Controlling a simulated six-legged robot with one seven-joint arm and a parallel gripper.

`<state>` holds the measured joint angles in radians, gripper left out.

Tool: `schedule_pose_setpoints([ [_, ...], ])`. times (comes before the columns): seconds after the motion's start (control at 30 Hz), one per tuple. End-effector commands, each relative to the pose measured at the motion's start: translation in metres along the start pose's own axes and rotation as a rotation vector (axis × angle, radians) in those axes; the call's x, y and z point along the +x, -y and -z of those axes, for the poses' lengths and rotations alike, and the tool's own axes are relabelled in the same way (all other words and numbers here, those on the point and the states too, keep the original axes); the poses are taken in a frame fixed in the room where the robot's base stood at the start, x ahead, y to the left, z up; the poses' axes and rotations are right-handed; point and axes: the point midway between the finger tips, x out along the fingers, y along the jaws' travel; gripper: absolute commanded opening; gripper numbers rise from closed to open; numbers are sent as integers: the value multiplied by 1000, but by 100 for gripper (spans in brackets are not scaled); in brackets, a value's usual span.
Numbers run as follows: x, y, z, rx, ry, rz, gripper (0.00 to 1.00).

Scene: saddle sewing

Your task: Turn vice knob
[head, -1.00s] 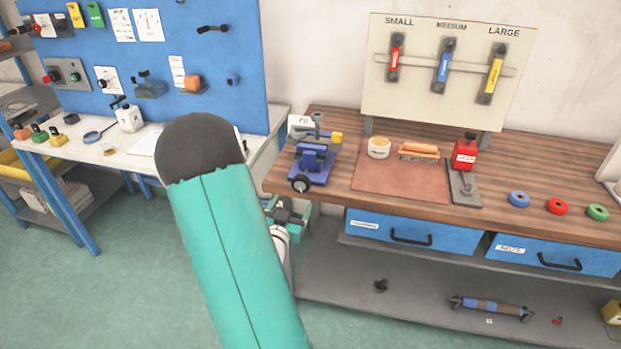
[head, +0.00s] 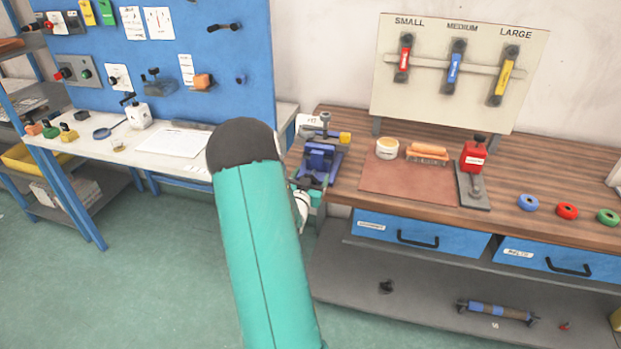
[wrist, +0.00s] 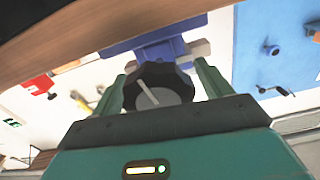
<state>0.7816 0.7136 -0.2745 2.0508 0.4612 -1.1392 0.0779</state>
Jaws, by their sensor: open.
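The blue vice (head: 321,157) stands at the left end of the wooden bench, and its blue body also shows in the wrist view (wrist: 148,47). Its round black knob (wrist: 160,87) has a white pointer line and faces my wrist camera. My gripper (wrist: 162,79) is open, with one green finger on each side of the knob. A small gap seems to show on each side; contact is unclear. In the head view my gripper (head: 311,184) is at the vice's front, and the knob is hidden there.
The wooden bench top (head: 345,199) has its edge close to my gripper. A brown mat (head: 385,182) with a white jar (head: 387,148) lies right of the vice. A red dispenser (head: 474,154) stands farther right. Blue drawers (head: 416,235) hang below.

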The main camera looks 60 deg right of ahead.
Motion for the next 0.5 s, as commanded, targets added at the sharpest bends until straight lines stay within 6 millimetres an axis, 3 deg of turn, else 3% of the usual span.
schedule_pose_setpoints([
  [0.17,0,0,0,0,1,0,78],
  [0.4,0,0,0,0,1,0,33],
  [0.5,0,0,0,1,1,0,33],
])
